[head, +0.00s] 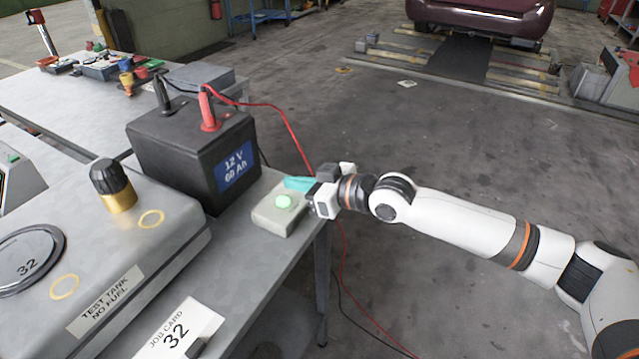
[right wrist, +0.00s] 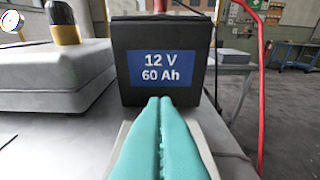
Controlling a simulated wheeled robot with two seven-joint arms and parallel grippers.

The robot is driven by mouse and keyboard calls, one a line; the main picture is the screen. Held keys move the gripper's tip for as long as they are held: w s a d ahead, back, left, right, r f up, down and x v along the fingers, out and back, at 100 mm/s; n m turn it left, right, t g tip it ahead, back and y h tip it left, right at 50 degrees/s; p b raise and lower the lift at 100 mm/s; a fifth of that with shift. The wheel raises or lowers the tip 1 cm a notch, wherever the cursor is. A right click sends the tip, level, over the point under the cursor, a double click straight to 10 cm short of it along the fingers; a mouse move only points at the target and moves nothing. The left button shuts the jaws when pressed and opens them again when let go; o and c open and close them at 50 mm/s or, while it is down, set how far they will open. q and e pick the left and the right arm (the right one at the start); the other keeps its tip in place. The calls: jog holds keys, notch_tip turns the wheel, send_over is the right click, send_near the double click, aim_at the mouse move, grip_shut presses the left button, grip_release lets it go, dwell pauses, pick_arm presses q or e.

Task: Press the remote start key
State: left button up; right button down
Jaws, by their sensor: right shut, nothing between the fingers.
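The remote start key appears to be the round green button (head: 284,202) on a small pale box (head: 270,217) at the bench edge, in front of the battery. In the head view the button looks bright green. My right gripper (head: 290,184) is over the far side of that box, its teal fingers shut and empty, beside the button in the picture. In the right wrist view the shut teal fingers (right wrist: 160,103) point toward the battery and hide the button; part of the pale box (right wrist: 209,150) shows around them. Contact with the button cannot be told. My left gripper is out of view.
The black battery (head: 170,150) with red and black clamps stands just behind the box. A grey test tank (head: 130,240) and a job card (head: 178,335) lie to the left. Red cable (head: 296,140) hangs past the bench edge. Open floor lies to the right.

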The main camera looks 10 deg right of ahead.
aim_at(292, 207)
jog(key=shift+x, duration=1.05)
notch_tip(292, 207, down, 3)
jog(key=shift+r, duration=0.2)
jog(key=shift+d+f, duration=0.1)
jog(key=shift+f, duration=0.6)
jog(key=shift+s, duration=0.1)
